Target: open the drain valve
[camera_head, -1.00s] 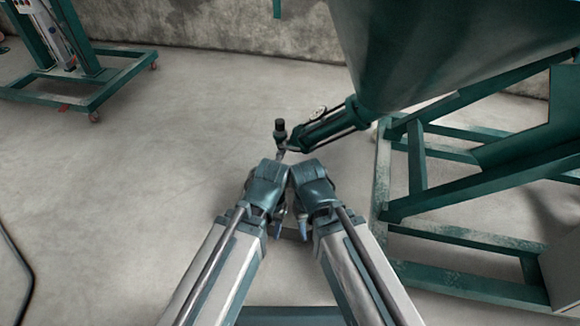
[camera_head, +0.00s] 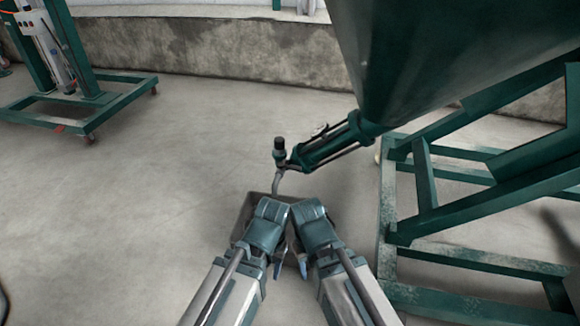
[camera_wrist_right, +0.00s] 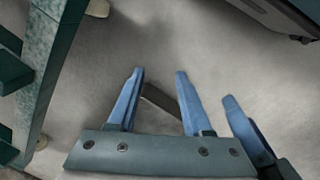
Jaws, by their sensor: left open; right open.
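The drain valve (camera_head: 279,152) is a small grey fitting with a black knob, at the lower end of a green cylinder under the hopper, in the head view. A thin curved spout (camera_head: 277,183) hangs from it. My left gripper (camera_head: 277,270) and right gripper (camera_head: 303,269) are side by side in front of the valve, nearer to me and apart from it. Both are open and empty, fingers pointing down. In the right wrist view, the blue fingers of my right gripper (camera_wrist_right: 159,73) are spread over the floor. The valve does not show there.
A grey open box (camera_head: 243,220) stands on the floor below the spout, partly hidden by my grippers. The large green hopper (camera_head: 440,50) and its green frame (camera_head: 388,220) fill the right side. A wheeled green stand (camera_head: 100,105) is at far left. Floor between is clear.

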